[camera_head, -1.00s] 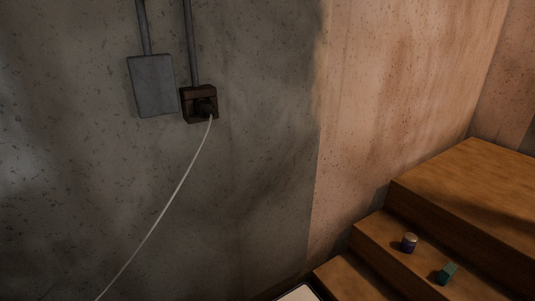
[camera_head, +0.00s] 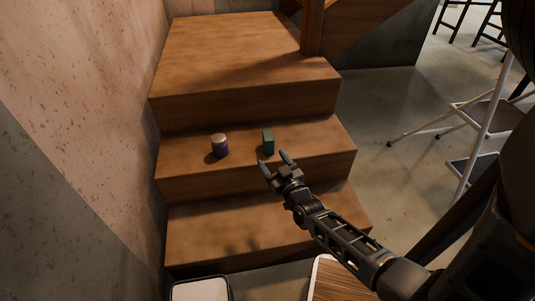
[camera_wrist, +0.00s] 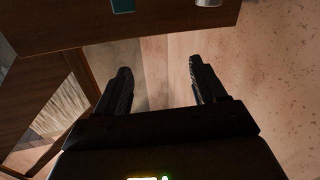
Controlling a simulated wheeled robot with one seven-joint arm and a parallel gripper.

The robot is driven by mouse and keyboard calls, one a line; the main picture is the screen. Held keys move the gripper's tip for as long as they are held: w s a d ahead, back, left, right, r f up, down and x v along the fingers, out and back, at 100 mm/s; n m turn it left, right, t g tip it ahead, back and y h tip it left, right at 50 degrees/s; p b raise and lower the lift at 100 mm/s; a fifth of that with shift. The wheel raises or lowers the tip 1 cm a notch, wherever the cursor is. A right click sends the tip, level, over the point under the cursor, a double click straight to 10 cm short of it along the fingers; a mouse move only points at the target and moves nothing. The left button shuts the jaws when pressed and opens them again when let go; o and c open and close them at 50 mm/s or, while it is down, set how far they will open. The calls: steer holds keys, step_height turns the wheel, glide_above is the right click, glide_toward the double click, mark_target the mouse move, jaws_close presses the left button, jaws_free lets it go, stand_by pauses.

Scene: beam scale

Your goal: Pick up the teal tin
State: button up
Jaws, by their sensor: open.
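The teal tin (camera_head: 268,142) is a small dark green-teal block standing on the middle wooden step in the head view. In the wrist view part of the teal tin (camera_wrist: 123,5) shows at the top edge, cut off by the frame. My gripper (camera_head: 274,164) is open and empty, just in front of and below the tin in the head view, apart from it. The wrist view shows the two fingers of my gripper (camera_wrist: 158,66) spread apart with nothing between them.
A purple can with a pale top (camera_head: 219,146) stands left of the tin on the same step. Wooden steps (camera_head: 240,62) rise behind, against a wall (camera_head: 90,90) at left. A white folding ladder (camera_head: 484,125) stands at right. Bare floor (camera_head: 385,110) lies between.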

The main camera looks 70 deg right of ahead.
mark_target(270, 148)
steer(key=d+f+m+g+h+b, duration=0.1)
steer(key=d+f, duration=0.1)
steer(key=w+d+f+m+g+h+b, duration=0.1)
steer(key=d+f+m+g, duration=0.1)
steer(key=d+f, duration=0.1)
steer(key=w+d+f+m+g+b, duration=0.1)
steer(key=d+f+b, duration=0.1)
steer(key=d+f, duration=0.1)
steer(key=shift+w+d+m+g+h, duration=0.2)
steer(key=shift+d+m+g+h, duration=0.1)
steer(key=shift+h, duration=0.1)
steer(key=shift+b+x, duration=0.8)
steer(key=shift+x, duration=0.15)
steer(key=b+x, duration=0.4)
steer(key=x, duration=0.1)
steer(key=shift+a+r, duration=0.1)
steer(key=shift+w+d+r+b, duration=0.15)
steer(key=shift+w+d+b, duration=0.15)
steer(key=shift+d+b, duration=0.15)
steer(key=c, duration=1)
steer(key=shift+c, duration=0.5)
steer(key=shift+r, duration=0.15)
